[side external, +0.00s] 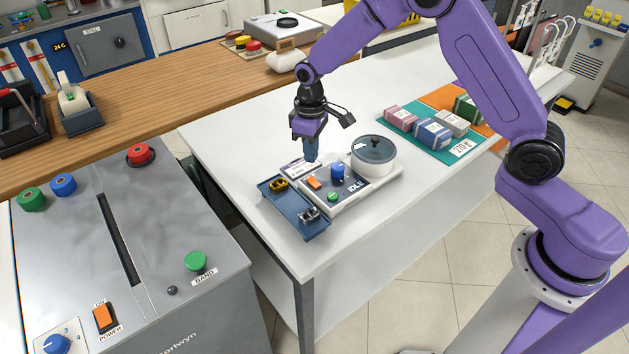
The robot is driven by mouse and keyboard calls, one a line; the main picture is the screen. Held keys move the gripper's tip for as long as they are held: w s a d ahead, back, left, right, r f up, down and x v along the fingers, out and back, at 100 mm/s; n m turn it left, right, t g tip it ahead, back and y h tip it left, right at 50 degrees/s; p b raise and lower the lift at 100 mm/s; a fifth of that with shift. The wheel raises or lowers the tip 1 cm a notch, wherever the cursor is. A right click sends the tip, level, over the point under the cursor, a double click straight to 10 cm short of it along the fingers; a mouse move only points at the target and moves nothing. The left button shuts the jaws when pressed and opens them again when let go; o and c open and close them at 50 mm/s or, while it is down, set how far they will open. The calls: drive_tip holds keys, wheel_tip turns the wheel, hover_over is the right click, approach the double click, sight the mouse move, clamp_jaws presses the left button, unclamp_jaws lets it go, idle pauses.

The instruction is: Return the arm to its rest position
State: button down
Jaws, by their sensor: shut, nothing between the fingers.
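My purple arm reaches in from the right over the white table (235,128). My gripper (311,157) points down above the back edge of a small control unit (383,188). Its fingers look shut with nothing held. I cannot tell whether the fingertips touch the unit.
A blue tray (290,216) with small parts lies left of the unit. Wrapped bundles (433,134) sit on a green mat (393,123) at right. A grey machine (75,255) with buttons stands at front left. The table's back left is clear.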

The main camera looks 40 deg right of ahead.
drive_tip(key=shift+r, duration=0.3)
drive_tip(key=s+a+r+n, duration=0.1)
drive_tip(key=s+r+n, duration=0.1)
drive_tip(key=s+r, duration=0.5)
drive_tip(key=s+a+r+n, duration=0.1)
drive_tip(key=s+r, duration=0.2)
drive_tip(key=s, duration=0.7)
drive_tip(key=s+d+r+n, duration=0.1)
drive_tip(key=s+d, duration=0.3)
drive_tip(key=s, duration=0.5)
drive_tip(key=s+d+r+n, duration=0.1)
drive_tip(key=s+d, duration=0.3)
drive_tip(key=s, duration=0.5)
drive_tip(key=shift+s+d+n, duration=0.35)
drive_tip(key=shift+s+n, duration=0.05)
drive_tip(key=shift+n, duration=0.4)
drive_tip(key=shift+r, duration=0.1)
